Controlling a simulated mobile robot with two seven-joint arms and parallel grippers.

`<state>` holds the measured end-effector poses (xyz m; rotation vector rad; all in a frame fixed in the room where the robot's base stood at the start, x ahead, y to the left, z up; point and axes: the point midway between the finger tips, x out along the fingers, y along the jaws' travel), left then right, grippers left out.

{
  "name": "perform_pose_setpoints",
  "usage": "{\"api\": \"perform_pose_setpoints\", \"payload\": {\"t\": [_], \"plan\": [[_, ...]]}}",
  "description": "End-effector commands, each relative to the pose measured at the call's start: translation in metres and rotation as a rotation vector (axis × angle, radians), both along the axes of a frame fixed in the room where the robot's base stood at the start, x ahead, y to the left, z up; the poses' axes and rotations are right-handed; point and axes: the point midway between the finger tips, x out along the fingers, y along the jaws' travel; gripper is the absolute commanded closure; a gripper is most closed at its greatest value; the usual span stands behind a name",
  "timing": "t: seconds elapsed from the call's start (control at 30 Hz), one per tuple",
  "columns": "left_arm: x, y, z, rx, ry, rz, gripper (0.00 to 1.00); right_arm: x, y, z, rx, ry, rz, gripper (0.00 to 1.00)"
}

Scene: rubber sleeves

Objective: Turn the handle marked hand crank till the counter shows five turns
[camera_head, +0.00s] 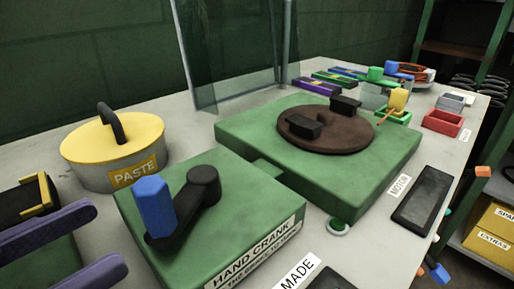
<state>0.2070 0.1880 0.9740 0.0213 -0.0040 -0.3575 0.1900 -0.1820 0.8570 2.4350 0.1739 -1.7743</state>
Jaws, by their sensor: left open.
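The hand crank is a green block (255,221) labelled HAND CRANK, with a dark crank arm (189,214) on top. A blue upright handle (154,203) stands on the arm's left end. My left gripper (110,236) shows as two purple fingers at the lower left. It is open and empty, left of the block and apart from the blue handle. A dark panel (335,281) by a label reading MADE is cut off at the bottom edge; no count shows on it. My right gripper is not in view.
A yellow-lidded PASTE pot (90,171) stands behind the crank at left. A green base (245,133) with a brown turntable (357,133) stands behind right. Small coloured parts and trays crowd the back right.

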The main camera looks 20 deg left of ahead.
Motion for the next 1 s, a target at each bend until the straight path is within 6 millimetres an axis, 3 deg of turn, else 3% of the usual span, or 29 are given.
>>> {"api": "perform_pose_setpoints", "payload": {"t": [0.17,0.6,1.0], "plan": [[0.01,0.002,-0.003,-0.022,0.004,0.018,0.36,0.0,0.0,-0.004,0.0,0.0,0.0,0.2],[0.081,-0.024,-0.002,-0.019,0.004,0.016,0.36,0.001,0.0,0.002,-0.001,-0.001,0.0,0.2],[0.093,-0.029,-0.004,-0.017,0.008,0.013,0.36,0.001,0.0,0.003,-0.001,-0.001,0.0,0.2]]}}
